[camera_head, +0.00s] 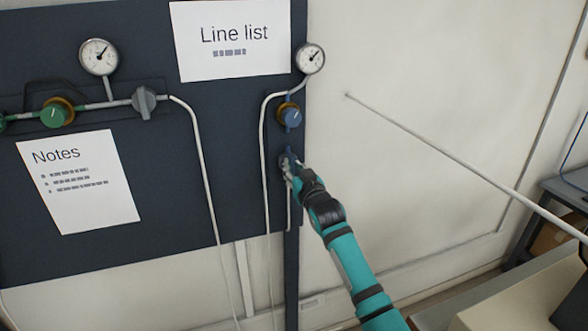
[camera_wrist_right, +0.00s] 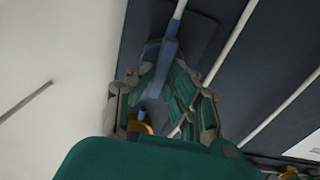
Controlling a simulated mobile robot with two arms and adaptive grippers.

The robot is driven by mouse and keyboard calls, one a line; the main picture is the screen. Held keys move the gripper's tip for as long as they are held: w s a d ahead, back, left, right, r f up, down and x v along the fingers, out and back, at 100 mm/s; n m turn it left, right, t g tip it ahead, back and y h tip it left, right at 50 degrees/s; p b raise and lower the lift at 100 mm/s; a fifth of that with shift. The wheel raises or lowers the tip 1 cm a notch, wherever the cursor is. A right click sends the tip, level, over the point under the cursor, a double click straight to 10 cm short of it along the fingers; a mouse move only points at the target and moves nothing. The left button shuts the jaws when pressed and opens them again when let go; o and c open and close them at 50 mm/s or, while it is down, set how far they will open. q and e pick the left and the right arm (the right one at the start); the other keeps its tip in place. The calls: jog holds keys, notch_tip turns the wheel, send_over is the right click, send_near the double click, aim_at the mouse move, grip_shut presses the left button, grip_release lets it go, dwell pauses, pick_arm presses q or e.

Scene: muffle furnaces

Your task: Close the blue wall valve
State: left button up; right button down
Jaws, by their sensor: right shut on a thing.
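The blue wall valve (camera_head: 287,155) sits on the dark panel near its right edge, below a blue knob with a brass collar. My right gripper (camera_head: 290,167) reaches it from the lower right and covers most of it. In the right wrist view, the blue valve body and handle (camera_wrist_right: 168,52) show between the fingers of my right gripper (camera_wrist_right: 163,75), which is shut on the handle. The fingers hide part of the handle, so its exact angle is hard to tell. My left gripper is not in view.
The blue knob (camera_head: 291,117) and a round gauge (camera_head: 310,58) are just above the valve. A white pipe (camera_head: 265,180) runs down close to its left. A green knob (camera_head: 56,112) and a grey valve (camera_head: 145,102) are farther left. The wall at right is mostly bare.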

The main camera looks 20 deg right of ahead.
jog(key=n, duration=0.4)
jog(key=shift+a, duration=0.1)
jog(key=n, duration=0.5)
jog(key=shift+a+p, duration=0.1)
jog(key=shift+p, duration=0.25)
jog(key=shift+a+f+n+p, duration=0.1)
jog(key=shift+n+p, duration=0.1)
jog(key=shift+n, duration=1.2)
jog(key=shift+f+n+p, duration=0.15)
jog(key=shift+n+p, duration=0.05)
jog(key=shift+n, duration=1.2)
jog(key=shift+a+f+n+p, duration=0.1)
jog(key=shift+n+p, duration=0.1)
jog(key=shift+n, duration=1.2)
jog(key=shift+d, duration=0.1)
jog(key=c, duration=1.3)
grip_release()
